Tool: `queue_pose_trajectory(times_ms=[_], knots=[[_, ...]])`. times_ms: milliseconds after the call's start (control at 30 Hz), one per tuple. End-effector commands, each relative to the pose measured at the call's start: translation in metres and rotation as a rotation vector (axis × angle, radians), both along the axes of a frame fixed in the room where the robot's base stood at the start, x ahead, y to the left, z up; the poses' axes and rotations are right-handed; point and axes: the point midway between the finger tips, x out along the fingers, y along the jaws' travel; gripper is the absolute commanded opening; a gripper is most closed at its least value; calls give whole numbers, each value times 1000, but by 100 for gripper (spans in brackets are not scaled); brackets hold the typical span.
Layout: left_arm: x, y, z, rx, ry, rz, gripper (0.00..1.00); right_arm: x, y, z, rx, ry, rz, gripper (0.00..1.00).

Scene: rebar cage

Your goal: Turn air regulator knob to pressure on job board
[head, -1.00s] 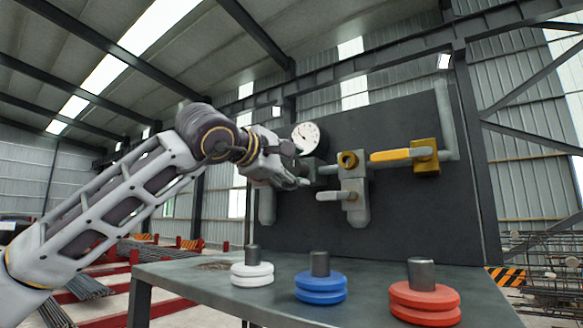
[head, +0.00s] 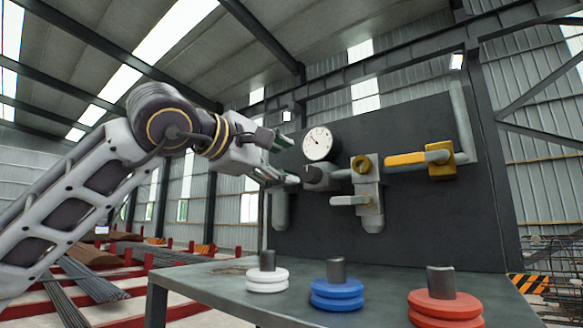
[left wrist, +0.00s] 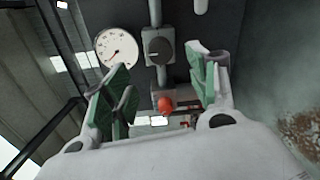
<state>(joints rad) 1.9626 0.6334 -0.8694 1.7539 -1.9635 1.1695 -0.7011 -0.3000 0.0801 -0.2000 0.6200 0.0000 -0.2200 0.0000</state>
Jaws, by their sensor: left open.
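The dark regulator knob (head: 312,172) sits on a grey body on the dark panel, below and beside the white round pressure gauge (head: 318,144). My left gripper (head: 288,160) is open and empty, just left of the knob and apart from it. In the left wrist view the green-padded fingers (left wrist: 160,85) are spread wide; the knob (left wrist: 159,49) shows beyond and between them, with the gauge (left wrist: 117,47) to its left. The gauge's numbers are too small to read. I cannot make out a job board with a pressure on it. My right gripper is not in view.
Right of the knob are a brass fitting (head: 361,165), a small lever (head: 350,201) and a yellow valve handle (head: 418,158). White (head: 267,278), blue (head: 337,292) and red (head: 446,308) weights stand on the grey table (head: 215,283). An orange-red part (left wrist: 165,104) shows between the fingers.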

Motion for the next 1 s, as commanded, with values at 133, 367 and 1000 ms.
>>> queue_pose_trajectory(times_ms=[133,367,1000], knots=[[-15,11,1,-1,-2,0,58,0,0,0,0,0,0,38],[-26,17,1,1,1,0,58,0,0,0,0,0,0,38],[-26,18,1,0,0,0,58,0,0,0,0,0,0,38]])
